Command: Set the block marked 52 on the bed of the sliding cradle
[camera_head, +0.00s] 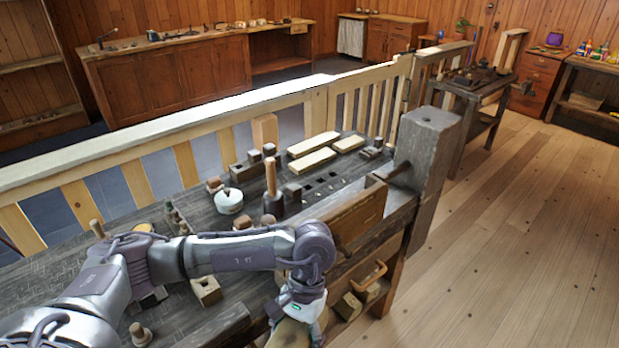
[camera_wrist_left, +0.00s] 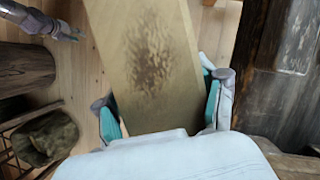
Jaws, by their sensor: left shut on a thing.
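My left gripper (camera_wrist_left: 162,112) is shut on a tan wooden block (camera_wrist_left: 150,55) with a dark brown blotch on its face. Its teal-padded fingers press on either side of the block. No number shows on that face, so I cannot tell whether it is the one marked 52. In the head view the left gripper (camera_head: 302,308) hangs off the bench's front edge, with the tan block (camera_head: 287,335) partly hidden under it. A grey jointed part at the top left of the wrist view looks like my right gripper (camera_wrist_left: 62,32). I cannot pick out the sliding cradle for certain.
The dark workbench (camera_head: 105,262) holds a white round pot (camera_head: 229,201), an upright wooden handle (camera_head: 271,178), pale planks (camera_head: 312,160) and several small blocks. A vise jaw (camera_head: 358,212) and thick post (camera_head: 428,150) stand to the right. Floor (camera_head: 500,230) beyond is clear.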

